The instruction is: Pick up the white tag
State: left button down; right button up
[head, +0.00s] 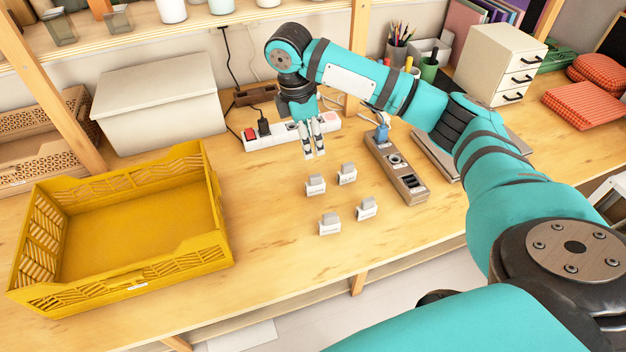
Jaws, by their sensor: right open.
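Several small white tags with grey clip-like tops stand on the wooden table in the middle of the head view. One white tag (315,185) is at the left back, another tag (347,174) is at the right back. A tag (329,224) is at the left front and one more tag (367,208) is at the right front. My right gripper (314,154) points down, open and empty, behind and above the back left tag, apart from it. My left gripper is out of view.
A yellow crate (130,284) stands empty at the left. Behind my right gripper lies a white power strip (262,143); a brown power strip (397,168) lies to the right of the tags. A lidded box (158,110) and a drawer unit (499,62) stand farther back. The table's front is clear.

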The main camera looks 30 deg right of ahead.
send_over(315, 176)
jog(key=f, duration=0.4)
jog(key=shift+w+a, duration=0.1)
jog(key=shift+a, duration=0.3)
notch_tip(315, 176, down, 2)
jog(key=shift+w+d, duration=0.1)
jog(key=shift+d+f+p, duration=0.2)
jog(key=shift+f+p, duration=0.1)
jog(key=shift+f, duration=1.1)
notch_tip(315, 176, down, 4)
jog(key=shift+d+r+p, duration=0.1)
jog(key=shift+r+p, duration=0.05)
jog(key=shift+p, duration=0.25)
jog(key=shift+s+f, duration=0.2)
jog(key=shift+f, duration=0.35)
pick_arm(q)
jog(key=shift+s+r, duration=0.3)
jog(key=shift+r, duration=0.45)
pick_arm(e)
jog(key=c, duration=0.8)
